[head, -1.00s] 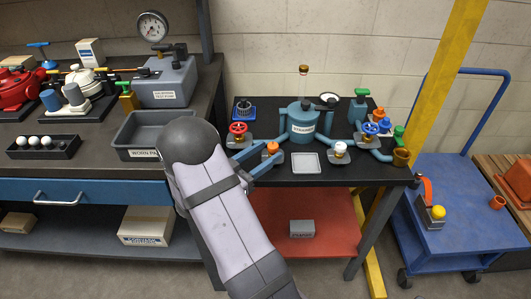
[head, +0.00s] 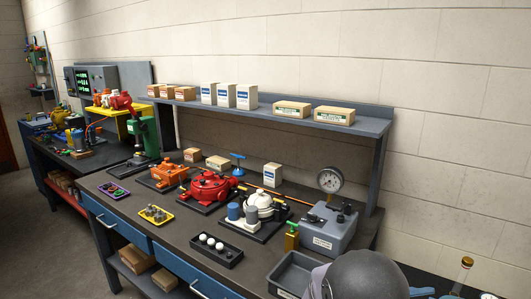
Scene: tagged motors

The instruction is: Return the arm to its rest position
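Only the upper end of my arm shows in the head view: a dark rounded joint cap (head: 368,276) with a strip of pale link beside it at the bottom right edge. It covers part of the grey open tray (head: 290,276) from this camera; whether they touch cannot be told. My gripper cannot be made out and appears to lie below the frame. A small blue piece (head: 420,292) shows just right of the cap; whether it is a finger or a pipe cannot be told. Nothing held is visible.
The grey test pump with gauge (head: 329,234) stands behind the tray. A green-topped bottle (head: 291,238), a tray of balls (head: 215,251) and a red pump (head: 212,188) lie along the workbench (head: 190,238). An amber-capped bottle (head: 465,268) stands at right. A shelf (head: 276,113) holds boxes.

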